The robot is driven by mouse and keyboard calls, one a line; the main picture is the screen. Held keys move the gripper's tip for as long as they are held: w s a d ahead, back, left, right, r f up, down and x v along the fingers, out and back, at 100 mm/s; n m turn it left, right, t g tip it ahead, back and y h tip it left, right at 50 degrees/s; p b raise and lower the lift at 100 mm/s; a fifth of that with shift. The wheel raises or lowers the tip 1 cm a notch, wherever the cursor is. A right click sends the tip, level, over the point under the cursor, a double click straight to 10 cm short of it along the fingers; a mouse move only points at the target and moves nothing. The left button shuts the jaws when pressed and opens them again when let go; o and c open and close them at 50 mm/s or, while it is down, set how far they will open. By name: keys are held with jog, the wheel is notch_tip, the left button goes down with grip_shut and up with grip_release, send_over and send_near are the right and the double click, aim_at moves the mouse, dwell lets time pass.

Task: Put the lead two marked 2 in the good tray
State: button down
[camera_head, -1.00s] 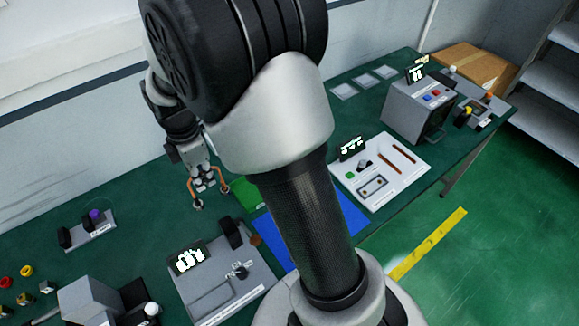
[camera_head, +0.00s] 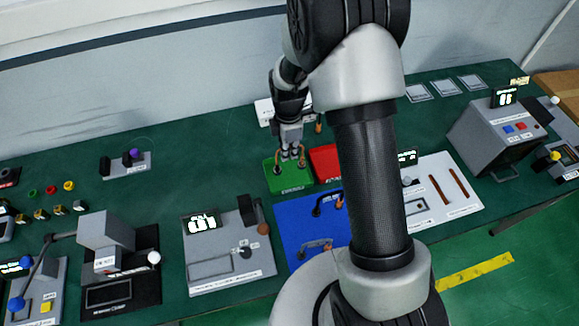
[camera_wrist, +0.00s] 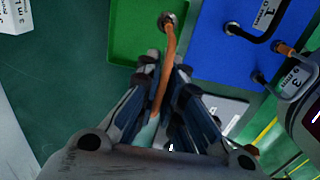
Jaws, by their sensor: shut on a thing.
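My gripper (camera_head: 291,155) is shut on an orange lead (camera_wrist: 169,48) with metal ends, seen between the fingers in the wrist view. Its ends hang down over the green tray (camera_head: 270,187) in the head view. In the wrist view one end overlaps the right part of the green tray (camera_wrist: 125,38); whether it touches cannot be told. No number shows on the held lead. A black lead tagged 1 (camera_wrist: 264,18) and a lead tagged 3 (camera_wrist: 293,82) lie on the blue mat (camera_head: 290,225). The lead's other end is hidden in the wrist view.
A red tray (camera_head: 325,160) adjoins the green tray on the right. A grey fixture (camera_head: 225,262) stands left of the blue mat, and a white panel (camera_head: 455,205) stands to its right. The wall rises behind. Bare table lies left of the green tray.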

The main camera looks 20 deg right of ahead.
notch_tip(320, 180, down, 8)
jog(key=shift+f+b, duration=0.15)
jog(key=shift+b, duration=0.3)
jog(key=shift+f, duration=0.2)
jog(key=c, duration=1.8)
grip_release()
jog(key=shift+o, duration=0.2)
jog(key=shift+r, duration=0.1)
